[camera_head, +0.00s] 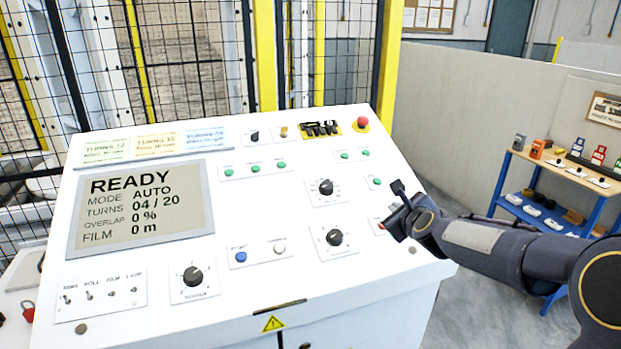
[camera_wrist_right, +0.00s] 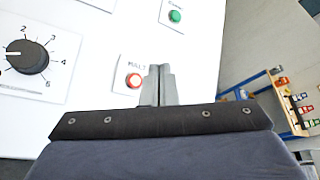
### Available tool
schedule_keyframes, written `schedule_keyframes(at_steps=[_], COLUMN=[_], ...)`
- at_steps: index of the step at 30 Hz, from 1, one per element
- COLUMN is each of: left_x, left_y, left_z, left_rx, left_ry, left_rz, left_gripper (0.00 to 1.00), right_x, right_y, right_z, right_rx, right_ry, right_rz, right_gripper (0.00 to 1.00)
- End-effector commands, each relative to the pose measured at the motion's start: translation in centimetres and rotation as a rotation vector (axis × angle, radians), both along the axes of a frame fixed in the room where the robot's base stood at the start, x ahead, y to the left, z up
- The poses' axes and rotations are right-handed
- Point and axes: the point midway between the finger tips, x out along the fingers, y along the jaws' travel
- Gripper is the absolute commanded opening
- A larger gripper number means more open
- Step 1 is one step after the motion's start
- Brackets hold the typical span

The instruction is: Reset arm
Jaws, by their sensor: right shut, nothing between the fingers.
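My right gripper (camera_head: 395,192) is over the right edge of the white control panel (camera_head: 330,282). In the right wrist view its two fingers (camera_wrist_right: 160,72) are together with nothing between them. I cannot tell whether the fingers touch the panel. The display (camera_head: 140,210) reads READY, MODE AUTO, TURNS 04 / 20, OVERLAP 0 %, FILM 0 m. My left gripper is not in view.
The panel carries dials, such as one with a black knob (camera_head: 334,237), a blue button (camera_head: 240,256), and a red mushroom button (camera_head: 362,123). A yellow-post fence (camera_head: 388,70) stands behind. A blue shelf (camera_head: 497,185) with small items stands at right, beyond open floor.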

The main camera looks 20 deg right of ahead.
Motion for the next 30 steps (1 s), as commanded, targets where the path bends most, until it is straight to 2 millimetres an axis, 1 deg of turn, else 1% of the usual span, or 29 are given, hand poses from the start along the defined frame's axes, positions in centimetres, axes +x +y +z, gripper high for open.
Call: schedule_keyframes(at_steps=[2,4,5,7,8,9,11,12,14,15,17,18,21,24,25,27,30], left_x=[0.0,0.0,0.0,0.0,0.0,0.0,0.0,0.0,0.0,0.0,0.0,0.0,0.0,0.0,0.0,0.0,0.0], left_y=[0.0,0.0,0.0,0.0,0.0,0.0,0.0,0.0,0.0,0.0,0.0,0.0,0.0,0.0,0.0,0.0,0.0], left_z=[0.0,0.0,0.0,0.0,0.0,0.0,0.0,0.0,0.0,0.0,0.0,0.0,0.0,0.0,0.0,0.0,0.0], left_rx=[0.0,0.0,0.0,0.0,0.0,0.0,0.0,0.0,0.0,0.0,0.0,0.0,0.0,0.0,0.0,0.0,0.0], left_ry=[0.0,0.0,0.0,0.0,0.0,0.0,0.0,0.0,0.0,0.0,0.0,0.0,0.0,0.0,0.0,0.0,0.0], left_rz=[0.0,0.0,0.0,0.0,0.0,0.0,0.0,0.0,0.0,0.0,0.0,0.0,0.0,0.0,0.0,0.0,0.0], left_gripper=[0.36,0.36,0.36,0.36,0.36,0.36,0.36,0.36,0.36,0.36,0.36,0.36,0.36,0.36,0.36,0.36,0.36], right_x=[-0.4,-1.7,-2.5,-5.4,-7.0,-9.4,-13.5,-16.2,-20.2,-22.7,-26.2,-28.3,-32.3,-34.8,-35.2,-35.8,-35.9], right_y=[0.3,1.3,2.0,4.1,5.1,6.7,9.0,10.4,12.1,13.1,14.4,15.0,16.1,16.6,16.6,16.7,16.8], right_z=[0.2,0.6,0.8,1.2,1.4,1.3,0.7,0.2,-1.0,-1.8,-3.2,-4.2,-6.2,-7.5,-7.8,-8.1,-8.2], right_rx=[-0.022,-0.086,-0.13,-0.274,-0.352,-0.466,-0.651,-0.775,-0.951,-1.061,-1.21,-1.295,-1.462,-1.558,-1.576,-1.601,-1.607], right_ry=[0.009,0.033,0.05,0.1,0.122,0.151,0.19,0.207,0.224,0.226,0.222,0.216,0.19,0.167,0.163,0.155,0.153], right_rz=[0.021,0.084,0.127,0.268,0.345,0.458,0.644,0.768,0.95,1.065,1.226,1.322,1.516,1.64,1.662,1.695,1.705], right_gripper=[0.0,0.0,0.0,0.0,0.0,0.0,0.0,0.0,0.0,0.0,0.0,0.0,0.0,0.0,0.0,0.0,0.0])
